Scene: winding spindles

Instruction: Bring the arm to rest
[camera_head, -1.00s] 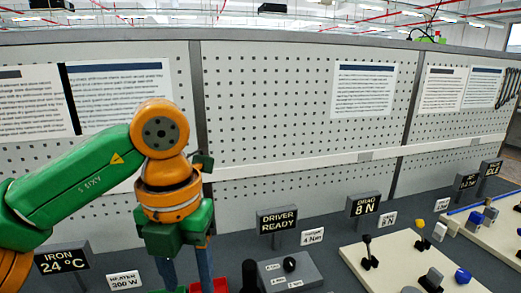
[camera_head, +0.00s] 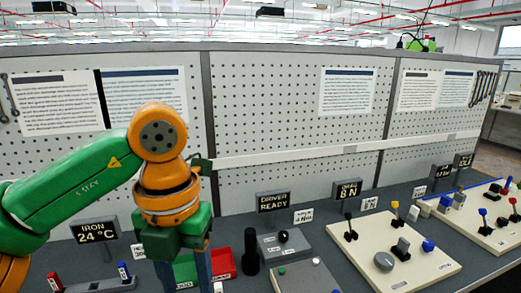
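My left arm (camera_head: 70,185), green and orange, comes in from the left. Its wrist hangs down over the bench. My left gripper (camera_head: 185,270) points down with its two blue-grey fingers apart and nothing visible between them. The fingertips run to the bottom edge of the picture, so their ends are hard to see. My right gripper is not in view.
Behind the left gripper stand a green bin (camera_head: 186,268) and a red bin (camera_head: 222,263), with a black upright post (camera_head: 251,252) beside them. A cream lever panel (camera_head: 440,264) lies to the right. A pegboard wall (camera_head: 265,120) closes off the back.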

